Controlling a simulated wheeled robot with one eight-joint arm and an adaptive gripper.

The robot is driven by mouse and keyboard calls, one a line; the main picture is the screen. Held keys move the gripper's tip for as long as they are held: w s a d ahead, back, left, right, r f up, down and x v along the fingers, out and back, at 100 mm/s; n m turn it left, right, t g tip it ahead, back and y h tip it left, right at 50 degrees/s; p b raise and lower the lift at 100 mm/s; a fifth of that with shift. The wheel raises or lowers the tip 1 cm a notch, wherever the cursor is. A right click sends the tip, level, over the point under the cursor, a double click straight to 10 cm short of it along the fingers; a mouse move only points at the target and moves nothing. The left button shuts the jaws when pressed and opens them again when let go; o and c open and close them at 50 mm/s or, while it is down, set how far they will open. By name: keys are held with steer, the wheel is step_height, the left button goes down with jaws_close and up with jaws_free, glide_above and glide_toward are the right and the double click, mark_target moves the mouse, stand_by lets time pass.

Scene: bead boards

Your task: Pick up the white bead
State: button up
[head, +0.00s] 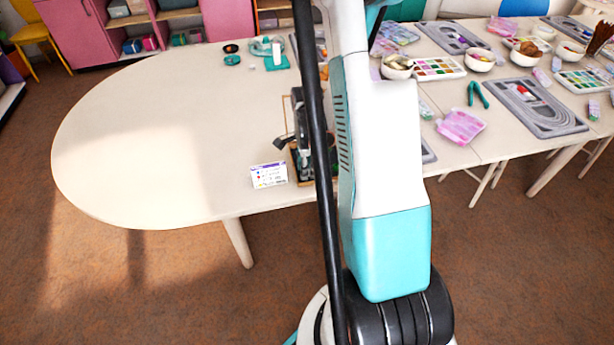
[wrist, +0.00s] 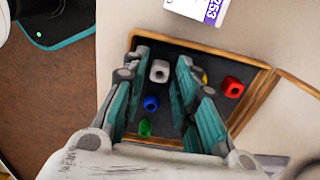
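The white bead (wrist: 159,71) sits in the dark, wood-rimmed tray (wrist: 253,104) in the wrist view. My gripper (wrist: 162,60) is open, with its teal-lined fingers on either side of the white bead in the picture. I see a gap between the bead and each finger; the height of the fingertips above the tray is hard to tell. In the head view my arm covers most of the tray, and the bead is hidden.
A blue bead (wrist: 151,103) and a green bead (wrist: 145,127) also show between the fingers. A yellow bead (wrist: 205,77) is partly behind the right finger. A red bead (wrist: 233,87) lies right of it. A white card (head: 268,175) stands beside the tray.

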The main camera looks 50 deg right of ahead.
steer(key=shift+f, duration=0.3)
steer(key=c, duration=0.4)
steer(key=shift+r, duration=0.1)
steer(key=shift+r, duration=0.1)
